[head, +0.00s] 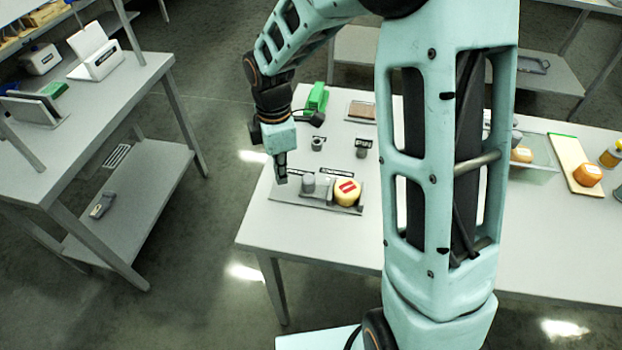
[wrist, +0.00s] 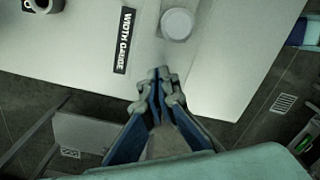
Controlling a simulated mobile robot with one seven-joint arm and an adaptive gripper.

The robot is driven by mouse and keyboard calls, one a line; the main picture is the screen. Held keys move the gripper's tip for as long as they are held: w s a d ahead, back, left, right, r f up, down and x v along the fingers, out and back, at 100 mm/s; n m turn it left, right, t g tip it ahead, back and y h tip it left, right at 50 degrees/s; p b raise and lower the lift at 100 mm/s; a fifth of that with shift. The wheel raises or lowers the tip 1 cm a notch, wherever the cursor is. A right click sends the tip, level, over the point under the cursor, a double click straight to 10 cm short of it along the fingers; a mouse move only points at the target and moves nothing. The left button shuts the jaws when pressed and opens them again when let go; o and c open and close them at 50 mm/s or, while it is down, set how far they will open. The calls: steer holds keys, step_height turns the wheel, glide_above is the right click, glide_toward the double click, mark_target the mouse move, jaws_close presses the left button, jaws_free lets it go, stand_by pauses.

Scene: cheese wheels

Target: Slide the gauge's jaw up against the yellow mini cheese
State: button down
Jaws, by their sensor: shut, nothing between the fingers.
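The yellow mini cheese (head: 346,194), with a red mark on top, sits at the right end of the grey width gauge (head: 325,206) near the table's left front. The gauge's jaw carries a grey round knob (head: 308,183), left of the cheese; a narrow gap seems to separate them. The knob shows from above in the wrist view (wrist: 177,24), beside the "WIDTH GAUGE" label (wrist: 125,40). My gripper (head: 281,180) points down at the gauge's left end, left of the knob. In the wrist view its fingertips (wrist: 158,76) are together and empty, apart from the knob. The cheese is outside the wrist view.
A green block (head: 316,97), a small dark ring-like piece (head: 317,144) and a grey cylinder (head: 361,152) stand behind the gauge. My arm hides the table's middle. An orange cheese (head: 587,175) lies on a board at right. The table's left edge is close to my gripper.

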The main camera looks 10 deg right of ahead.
step_height(320, 180, up, 8)
steer(key=p, duration=0.6)
steer(key=shift+p, duration=0.35)
stand_by(0.3)
